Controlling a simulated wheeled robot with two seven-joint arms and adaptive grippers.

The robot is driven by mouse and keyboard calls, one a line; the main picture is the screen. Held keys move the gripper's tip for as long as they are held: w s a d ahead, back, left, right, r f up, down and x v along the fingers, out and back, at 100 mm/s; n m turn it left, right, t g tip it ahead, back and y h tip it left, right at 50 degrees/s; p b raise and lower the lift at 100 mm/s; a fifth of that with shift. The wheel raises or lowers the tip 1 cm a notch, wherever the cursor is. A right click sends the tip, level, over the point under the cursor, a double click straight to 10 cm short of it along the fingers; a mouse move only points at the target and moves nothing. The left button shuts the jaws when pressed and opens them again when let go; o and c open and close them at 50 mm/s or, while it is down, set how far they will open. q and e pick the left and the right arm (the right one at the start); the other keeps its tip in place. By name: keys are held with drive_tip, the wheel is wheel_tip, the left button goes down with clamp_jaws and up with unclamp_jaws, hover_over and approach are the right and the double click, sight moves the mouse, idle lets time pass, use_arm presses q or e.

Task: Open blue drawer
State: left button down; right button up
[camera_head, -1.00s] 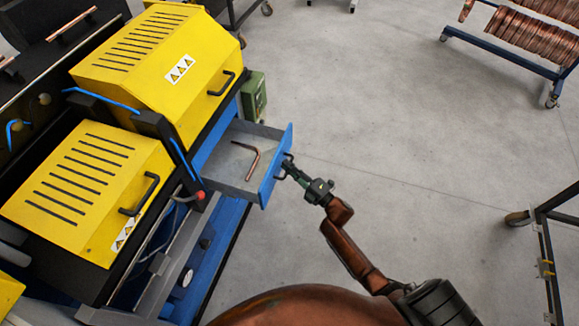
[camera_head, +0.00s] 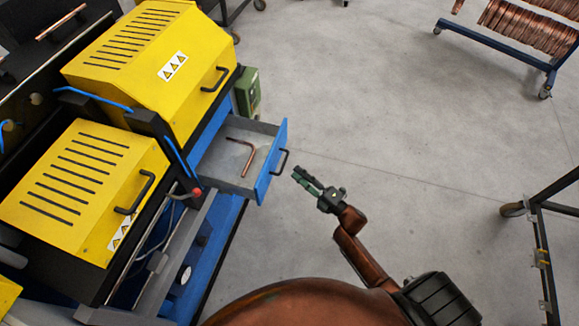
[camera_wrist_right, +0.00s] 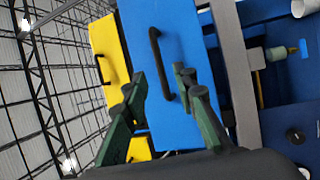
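The blue drawer (camera_head: 265,180) stands pulled out from the blue machine, with its grey inside showing. A bent copper tube (camera_head: 249,152) lies in it. The black drawer handle (camera_head: 281,163) is on its blue front. My right gripper (camera_head: 298,175) is to the right of the handle, apart from it, and holds nothing. In the right wrist view the two green fingers (camera_wrist_right: 160,95) are spread apart, with the blue front and the black handle (camera_wrist_right: 161,62) ahead of them. My left gripper is not in view.
Two yellow slotted covers with black handles, one at the back (camera_head: 140,50) and one nearer (camera_head: 85,190), sit on the machine. A green box (camera_head: 248,92) is behind the drawer. A rack of copper tubes (camera_head: 520,35) stands far right. Grey floor right of the drawer is clear.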

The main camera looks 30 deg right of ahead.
drive_tip(key=shift+v, duration=2.15)
